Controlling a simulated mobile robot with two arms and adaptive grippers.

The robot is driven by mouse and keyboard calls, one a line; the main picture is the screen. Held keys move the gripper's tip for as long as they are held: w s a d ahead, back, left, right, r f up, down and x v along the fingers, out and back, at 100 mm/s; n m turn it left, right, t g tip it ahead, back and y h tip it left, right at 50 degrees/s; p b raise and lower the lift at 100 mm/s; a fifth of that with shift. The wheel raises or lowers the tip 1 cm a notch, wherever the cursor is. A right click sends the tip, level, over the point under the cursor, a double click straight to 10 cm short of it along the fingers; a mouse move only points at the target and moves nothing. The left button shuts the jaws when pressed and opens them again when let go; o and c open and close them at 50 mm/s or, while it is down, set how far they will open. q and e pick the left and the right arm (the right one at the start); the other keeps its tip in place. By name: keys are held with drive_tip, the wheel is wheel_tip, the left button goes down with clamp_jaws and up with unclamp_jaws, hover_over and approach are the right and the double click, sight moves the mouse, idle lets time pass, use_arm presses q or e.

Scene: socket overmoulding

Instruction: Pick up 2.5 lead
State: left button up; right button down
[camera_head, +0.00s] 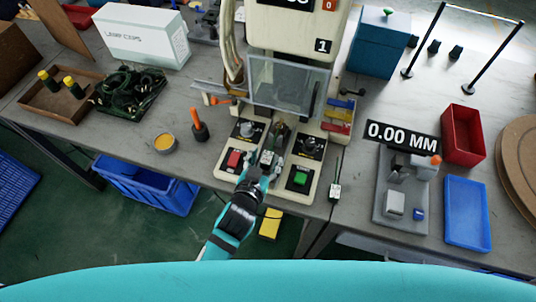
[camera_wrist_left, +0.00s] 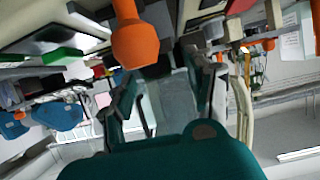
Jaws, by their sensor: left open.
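A thin dark lead with a white tag (camera_head: 335,191) lies on the table just right of the machine base. A small pale tag or block (camera_head: 267,158) shows at the middle of the machine base, in front of the fixture; I cannot read either one or tell which is marked 2.5. My left gripper (camera_head: 263,169) reaches in from below, over the front of the machine base between the red and green buttons. Its fingers are open in the left wrist view (camera_wrist_left: 162,100), with no lead visible between them. My right gripper is not in view.
The machine's clear guard (camera_head: 288,82) stands behind the gripper. The red button (camera_head: 234,159) and green button (camera_head: 301,178) flank it. An orange-handled tool (camera_head: 198,125) stands left. A gauge (camera_head: 394,190), blue tray (camera_head: 466,213) and red bin (camera_head: 463,135) are right.

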use_arm(q)
drive_tip(key=shift+w+d+f, duration=0.15)
drive_tip(key=shift+w, duration=0.2)
drive_tip(key=shift+s, duration=0.1)
clamp_jaws()
